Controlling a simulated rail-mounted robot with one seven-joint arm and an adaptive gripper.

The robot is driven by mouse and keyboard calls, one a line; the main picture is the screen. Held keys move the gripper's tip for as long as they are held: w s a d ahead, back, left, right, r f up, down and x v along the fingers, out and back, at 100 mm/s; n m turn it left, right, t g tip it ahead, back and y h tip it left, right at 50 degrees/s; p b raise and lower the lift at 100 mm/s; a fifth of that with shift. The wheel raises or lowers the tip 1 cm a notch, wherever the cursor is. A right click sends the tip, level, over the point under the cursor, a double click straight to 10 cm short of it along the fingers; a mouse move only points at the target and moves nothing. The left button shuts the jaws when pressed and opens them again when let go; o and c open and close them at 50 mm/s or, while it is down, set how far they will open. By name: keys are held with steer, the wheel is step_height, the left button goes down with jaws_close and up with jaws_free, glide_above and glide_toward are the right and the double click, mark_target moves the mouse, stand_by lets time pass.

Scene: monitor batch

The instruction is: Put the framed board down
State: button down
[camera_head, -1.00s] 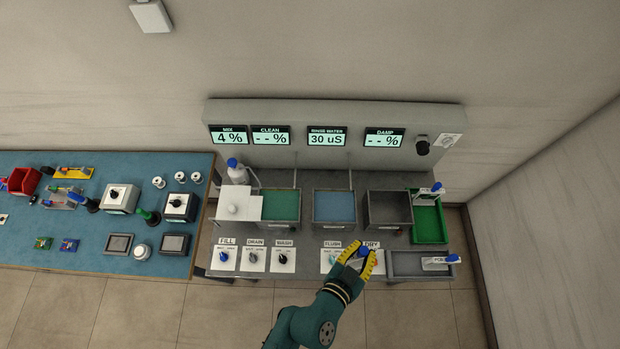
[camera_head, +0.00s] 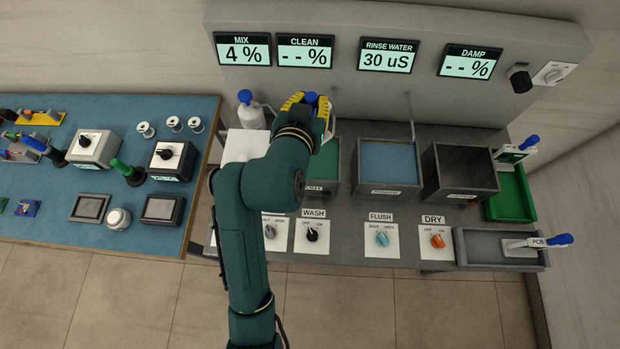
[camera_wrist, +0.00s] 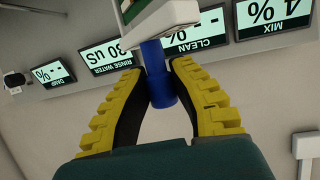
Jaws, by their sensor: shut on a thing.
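My gripper (camera_head: 308,104) has yellow ridged fingers and is shut on the blue handle of the framed board. The handle (camera_wrist: 158,75) stands between both fingers in the wrist view. The framed board (camera_wrist: 155,14) is a white frame with a green board, cut off by the top edge there. In the head view, only a sliver of the frame (camera_head: 328,117) shows beside my fingers. The held board appears above the back of the bench, near the green-filled tank (camera_head: 325,163). My arm hides part of that tank, so I cannot tell the board's height or any contact.
A blue-filled tank (camera_head: 388,162) and a dark box (camera_head: 460,172) stand to the right. Other framed boards lie at a green tray (camera_head: 512,190) and a grey tray (camera_head: 500,262). A white bottle (camera_head: 248,113) stands behind left. Knob panels line the front; metal rods rise behind the tanks.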

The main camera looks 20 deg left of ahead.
step_height(320, 180, down, 18)
steer(key=b, duration=0.3)
steer(key=shift+a+b, duration=0.15)
steer(key=shift+b, duration=0.25)
steer(key=c, duration=1.4)
jaws_free()
steer(key=shift+f, duration=0.2)
steer(key=o, duration=0.4)
steer(key=shift+r, duration=0.1)
steer(key=shift+c, duration=0.2)
steer(key=p+v, duration=0.2)
steer(key=v, duration=1)
steer(key=shift+r, duration=0.2)
